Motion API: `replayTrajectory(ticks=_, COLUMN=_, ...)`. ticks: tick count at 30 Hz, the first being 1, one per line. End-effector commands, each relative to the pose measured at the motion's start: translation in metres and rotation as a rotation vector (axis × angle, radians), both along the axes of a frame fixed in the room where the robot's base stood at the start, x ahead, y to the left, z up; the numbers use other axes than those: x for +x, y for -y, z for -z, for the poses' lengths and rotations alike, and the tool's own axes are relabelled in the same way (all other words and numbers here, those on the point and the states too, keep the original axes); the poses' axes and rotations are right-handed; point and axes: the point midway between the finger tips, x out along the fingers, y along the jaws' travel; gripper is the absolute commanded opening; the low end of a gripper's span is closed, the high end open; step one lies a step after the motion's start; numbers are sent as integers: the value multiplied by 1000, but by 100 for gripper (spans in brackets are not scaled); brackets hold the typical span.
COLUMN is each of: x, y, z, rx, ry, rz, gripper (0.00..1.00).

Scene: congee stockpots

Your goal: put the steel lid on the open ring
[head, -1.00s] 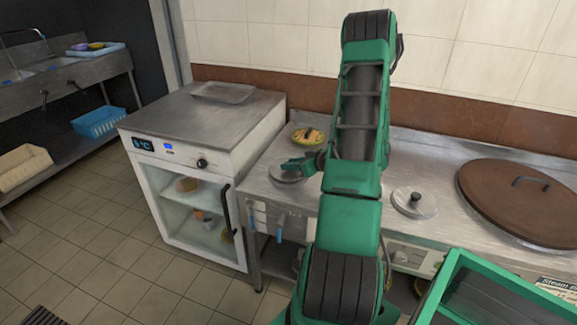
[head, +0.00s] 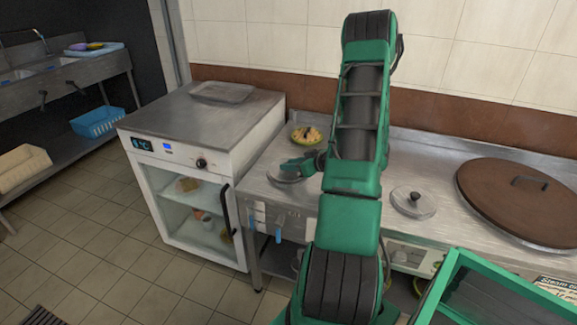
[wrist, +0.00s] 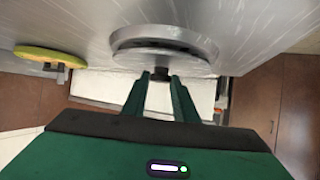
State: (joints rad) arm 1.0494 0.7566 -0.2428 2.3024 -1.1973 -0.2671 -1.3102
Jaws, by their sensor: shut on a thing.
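A round steel lid (wrist: 160,60) with a dark knob (wrist: 158,75) is at my gripper (wrist: 160,78), whose two green fingers are shut on the knob. In the head view my gripper (head: 290,165) is over the left part of the steel counter, and the lid's pale rim (head: 283,175) shows just under it. In the wrist view a round steel rim (wrist: 165,32) shows directly behind the lid, and it looks like the open ring. I cannot tell whether lid and ring touch. My forearm hides part of the counter in the head view.
A second lid with a dark knob (head: 414,202) lies right of my arm. A large brown round cover (head: 520,203) is farther right. A white glass-fronted cabinet (head: 200,150) adjoins the counter's left end.

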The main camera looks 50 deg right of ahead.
Motion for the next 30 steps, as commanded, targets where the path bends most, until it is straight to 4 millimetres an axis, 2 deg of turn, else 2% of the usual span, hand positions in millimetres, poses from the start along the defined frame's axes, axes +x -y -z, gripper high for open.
replayTrajectory(ticks=14, x=0, y=0, z=8, rx=-1, ry=0, rz=0, gripper=2)
replayTrajectory(ticks=15, x=0, y=0, z=8, rx=-1, ry=1, rz=0, gripper=31)
replayTrajectory(ticks=16, x=0, y=0, z=8, rx=-1, ry=1, rz=0, gripper=34)
replayTrajectory(ticks=25, x=0, y=0, z=8, rx=-1, ry=0, rz=0, gripper=34)
replayTrajectory(ticks=30, x=-9, y=1, z=3, rx=0, ry=-1, rz=2, gripper=34)
